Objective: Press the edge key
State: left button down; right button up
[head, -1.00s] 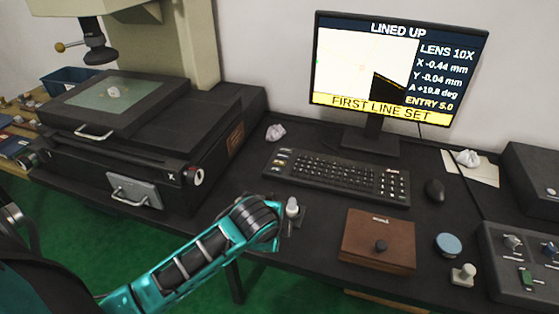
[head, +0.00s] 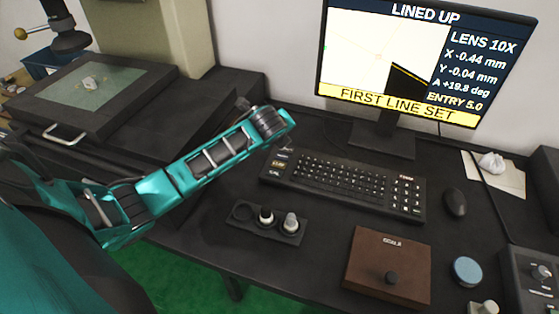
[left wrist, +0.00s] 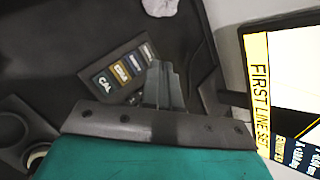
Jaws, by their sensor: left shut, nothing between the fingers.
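The black keyboard (head: 345,184) lies below the monitor. At its left end is a block of function keys, partly hidden by my left arm in the head view. The other labels are too blurred to read surely. My left gripper (left wrist: 164,70) is shut and empty, its tips appearing beside the pale-key end; contact cannot be told. My right gripper is not in view.
The monitor (head: 425,55) reads LINED UP and FIRST LINE SET. A holder (head: 255,224) with small knobbed pieces and a brown box (head: 390,268) stand in front of the keyboard. The mouse (head: 454,202) is at its right, the measuring stage (head: 50,120) at left.

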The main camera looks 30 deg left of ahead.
pick_arm(q)
send_over(278, 167)
notch_tip(278, 167, down, 7)
jog(key=shift+f+b, duration=0.1)
jog(key=shift+b, duration=0.3)
jog(key=shift+f+b, duration=0.45)
jog(key=shift+f, duration=0.35)
jog(key=shift+f, duration=0.15)
dwell(1.4)
jog(key=shift+f, duration=0.3)
